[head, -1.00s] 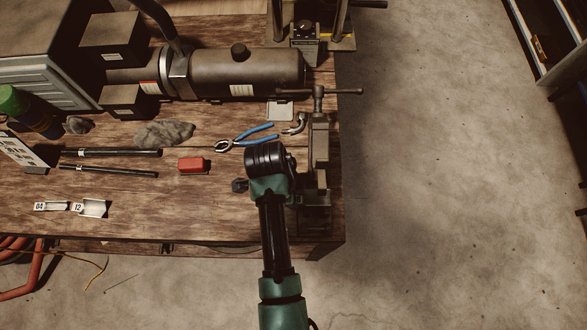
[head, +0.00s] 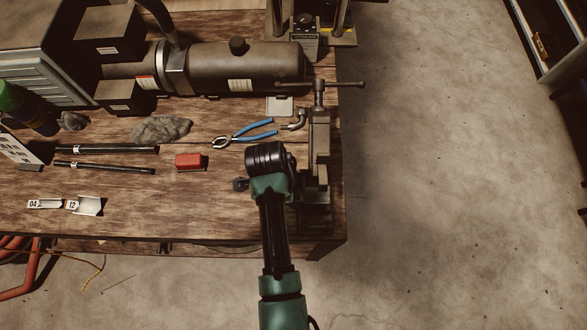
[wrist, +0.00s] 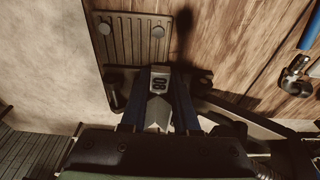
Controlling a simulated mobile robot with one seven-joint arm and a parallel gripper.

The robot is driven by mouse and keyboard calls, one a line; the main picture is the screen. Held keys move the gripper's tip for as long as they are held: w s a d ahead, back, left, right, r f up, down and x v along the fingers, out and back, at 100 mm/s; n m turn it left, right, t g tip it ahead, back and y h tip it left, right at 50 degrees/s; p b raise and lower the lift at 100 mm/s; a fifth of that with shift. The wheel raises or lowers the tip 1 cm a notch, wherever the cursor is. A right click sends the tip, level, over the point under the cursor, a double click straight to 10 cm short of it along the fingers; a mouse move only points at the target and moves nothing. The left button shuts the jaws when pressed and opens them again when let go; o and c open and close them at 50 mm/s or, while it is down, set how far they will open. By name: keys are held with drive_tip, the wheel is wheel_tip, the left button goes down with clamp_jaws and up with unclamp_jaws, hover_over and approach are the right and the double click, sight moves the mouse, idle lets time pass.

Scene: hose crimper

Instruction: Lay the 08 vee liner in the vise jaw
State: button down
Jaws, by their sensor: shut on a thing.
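The 08 vee liner (wrist: 158,100) is a small pale metal V-shaped piece with a label, seen upside down in the wrist view. My gripper (wrist: 156,120) is shut on it, with a dark finger on each side. In the head view the liner and fingers are hidden under my wrist. The vise (head: 319,145) stands at the table's right edge, just right of my wrist. A ribbed plate with two round bolts (wrist: 132,38) lies beyond the liner in the wrist view. I cannot tell whether the liner touches the vise.
Liners marked 04 (head: 44,204) and 12 (head: 88,205) lie at the table's front left. A red block (head: 189,161), blue-handled pliers (head: 245,133) and an elbow fitting (head: 295,122) lie near my wrist. The vise's bar handle (head: 345,84) sticks out over the edge.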

drive_tip(key=shift+s+f, duration=0.25)
drive_tip(key=shift+f, duration=0.2)
drive_tip(key=c, duration=1.1)
unclamp_jaws()
drive_tip(key=o, duration=0.5)
drive_tip(key=shift+w+r, duration=0.1)
drive_tip(key=shift+w, duration=0.1)
drive_tip(key=shift+r, duration=0.1)
drive_tip(key=shift+a+r+p, duration=0.2)
drive_tip(key=shift+a+r, duration=0.2)
drive_tip(key=shift+r, duration=1.7)
drive_tip(key=shift+a+r+p, duration=0.2)
drive_tip(key=shift+a+r, duration=0.25)
drive_tip(key=shift+r, duration=1.7)
drive_tip(key=shift+a+r+p, duration=0.2)
drive_tip(key=shift+a+r, duration=0.2)
drive_tip(key=shift+r, duration=1.7)
drive_tip(key=shift+w, duration=0.1)
